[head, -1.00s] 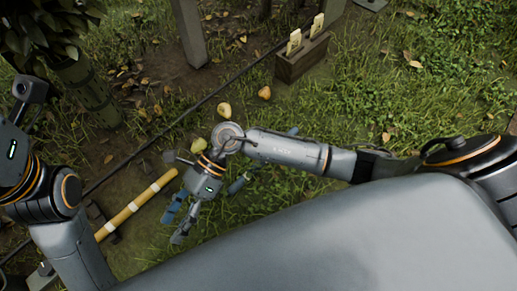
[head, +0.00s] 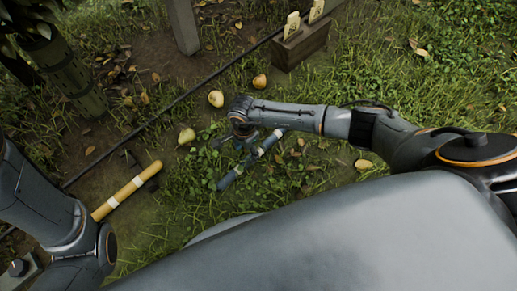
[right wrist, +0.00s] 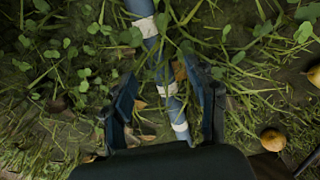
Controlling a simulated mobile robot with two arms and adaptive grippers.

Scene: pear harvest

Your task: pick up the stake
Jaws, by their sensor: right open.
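A blue-grey stake with white bands (head: 237,172) lies in the grass below my right forearm in the head view. My right gripper (head: 237,143) is low over the stake, partly hidden by its own wrist. In the right wrist view the stake (right wrist: 153,45) runs between the two open fingers of my right gripper (right wrist: 165,100), nearer the right finger at its lower end. Its lower end is hidden behind the gripper body. I cannot tell whether the fingers touch the stake. My left arm shows at the left edge, but its gripper is not in view.
A yellow pole with pale bands (head: 128,190) lies at the left. Several pears lie on the ground, one near my right wrist (head: 216,98) and one beside the wooden box (head: 300,48). A dark hose (head: 150,121) crosses the ground. A post (head: 184,25) and a trunk (head: 65,70) stand behind.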

